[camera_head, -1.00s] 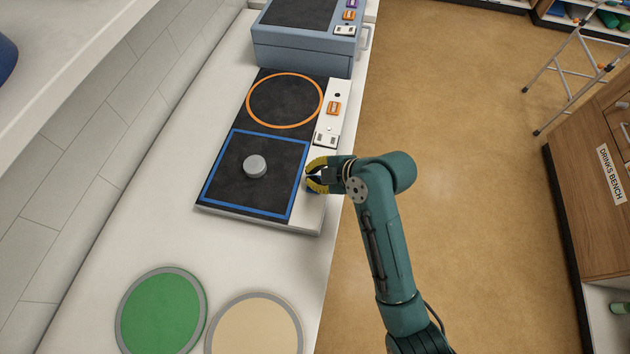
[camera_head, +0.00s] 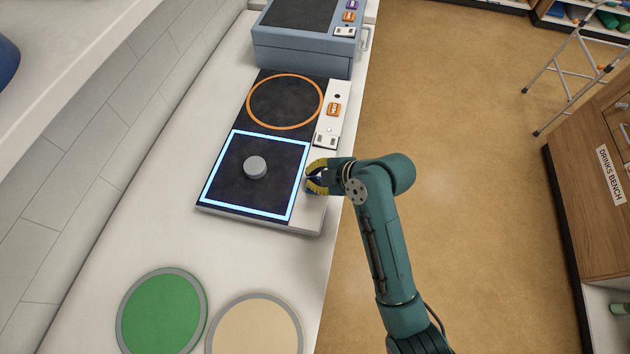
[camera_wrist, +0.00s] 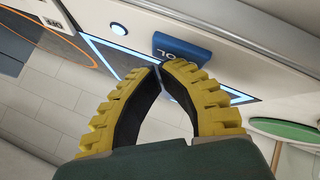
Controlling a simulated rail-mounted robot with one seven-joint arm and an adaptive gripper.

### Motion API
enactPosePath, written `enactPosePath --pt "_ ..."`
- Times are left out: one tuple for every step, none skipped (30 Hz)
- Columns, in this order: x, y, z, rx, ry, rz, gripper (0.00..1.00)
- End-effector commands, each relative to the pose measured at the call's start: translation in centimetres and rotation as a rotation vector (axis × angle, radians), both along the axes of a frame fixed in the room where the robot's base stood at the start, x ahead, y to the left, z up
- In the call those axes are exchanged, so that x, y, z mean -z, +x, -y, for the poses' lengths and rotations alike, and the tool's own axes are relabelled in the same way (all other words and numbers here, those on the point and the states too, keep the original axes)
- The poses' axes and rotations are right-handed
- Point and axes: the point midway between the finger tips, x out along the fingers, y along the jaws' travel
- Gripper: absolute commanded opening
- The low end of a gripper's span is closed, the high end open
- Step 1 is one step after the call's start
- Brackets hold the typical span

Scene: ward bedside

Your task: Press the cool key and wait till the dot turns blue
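The blue key (camera_wrist: 183,47), with part of its lettering showing as "OL", is just beyond my fingertips in the wrist view. My gripper (camera_wrist: 160,66) has yellow ribbed fingers with their tips together and nothing visible held between them. It is over the right edge of the plate unit (camera_head: 262,219) in the head view (camera_head: 311,179). I cannot tell whether the tips touch the key. The square outline (camera_head: 245,214) glows light blue around a grey disc (camera_head: 255,167), which lies on the dark panel.
The unit's other zone has an orange ring (camera_head: 249,101) and an orange key (camera_head: 334,109). A blue-grey box (camera_head: 300,55) stands behind it. Green (camera_head: 160,315) and beige (camera_head: 255,330) round mats lie in front. Open floor is right of the counter.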

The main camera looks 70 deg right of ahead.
Motion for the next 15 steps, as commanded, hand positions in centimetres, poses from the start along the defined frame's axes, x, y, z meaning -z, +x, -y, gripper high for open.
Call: enactPosePath --pt "-0.69 -0.02 0.0 0.0 0.0 0.0 0.0" --pt "-0.89 -0.02 0.0 0.0 0.0 0.0 0.0" --pt "-1.08 -0.02 0.0 0.0 0.0 0.0 0.0" --pt "-1.18 -0.02 0.0 0.0 0.0 0.0 0.0" --pt "-1.23 -0.02 0.0 0.0 0.0 0.0 0.0" --pt "-1.21 -0.02 -0.01 0.0 0.0 0.0 0.0" --pt "-1.17 -0.02 0.0 0.0 0.0 0.0 0.0" --pt "-1.13 -0.02 0.0 0.0 0.0 0.0 0.0" --pt "-1.1 -0.02 0.0 0.0 0.0 0.0 0.0" --pt "-1.09 -0.01 0.0 0.0 0.0 0.0 0.0" --pt "-1.11 -0.01 0.0 0.001 -0.001 0.001 0.0" --pt "-1.11 -0.01 0.0 0.001 -0.001 0.001 0.0" --pt "-1.12 -0.01 0.01 0.001 -0.001 0.001 0.0" --pt "-1.2 -0.01 0.01 0.001 -0.001 0.001 0.0" --pt "-1.4 -0.01 0.01 0.0 -0.001 0.0 0.0"
